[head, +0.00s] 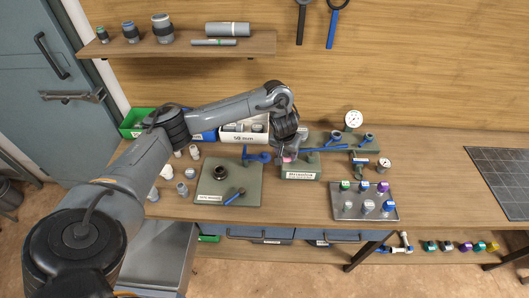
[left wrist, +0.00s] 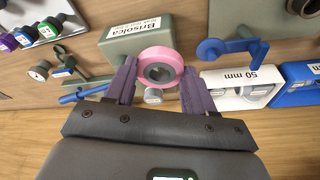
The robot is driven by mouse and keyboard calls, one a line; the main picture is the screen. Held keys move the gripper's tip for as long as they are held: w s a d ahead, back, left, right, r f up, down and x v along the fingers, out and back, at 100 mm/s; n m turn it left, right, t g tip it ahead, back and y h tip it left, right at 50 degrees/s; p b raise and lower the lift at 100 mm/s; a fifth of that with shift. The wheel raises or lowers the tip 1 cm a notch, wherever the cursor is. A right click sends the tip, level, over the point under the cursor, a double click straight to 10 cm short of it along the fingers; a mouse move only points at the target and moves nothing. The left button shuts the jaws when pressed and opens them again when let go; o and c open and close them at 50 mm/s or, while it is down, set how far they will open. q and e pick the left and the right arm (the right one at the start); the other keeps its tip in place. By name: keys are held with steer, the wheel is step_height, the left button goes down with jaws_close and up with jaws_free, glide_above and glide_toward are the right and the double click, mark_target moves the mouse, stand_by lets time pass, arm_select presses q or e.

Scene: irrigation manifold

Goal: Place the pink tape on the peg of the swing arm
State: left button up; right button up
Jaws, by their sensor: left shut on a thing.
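The pink tape (left wrist: 160,54) is a roll with a grey core, held between the two fingers of my left gripper (left wrist: 158,88) in the left wrist view. In the head view only a small pink patch (head: 288,158) of it shows below my left gripper (head: 290,150). A blue arm with a round end (left wrist: 232,46), which looks like the swing arm, stands right of the tape in the left wrist view; it also shows left of the gripper in the head view (head: 258,156). I cannot make out its peg clearly. The tape appears apart from it. My right gripper is not seen.
A green labelled block (head: 300,174) stands close below the gripper. A green board (head: 215,180) with a dark ring lies left of it. A white 50 mm bin (left wrist: 235,95) is near the blue arm. A grey tray (head: 352,208) with several capped fittings is at right.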

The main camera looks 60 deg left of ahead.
arm_select(q)
steer(key=s+a+f+b, duration=0.1)
steer(key=a+f+b, duration=0.15)
steer(key=a, duration=0.25)
glide_above(264, 154)
step_height(264, 154, down, 4)
steer(key=shift+s+d+f, duration=0.1)
steer(key=shift+s+d, duration=0.05)
steer(key=shift+f, duration=2)
steer(key=shift+f, duration=0.1)
steer(key=o, duration=1)
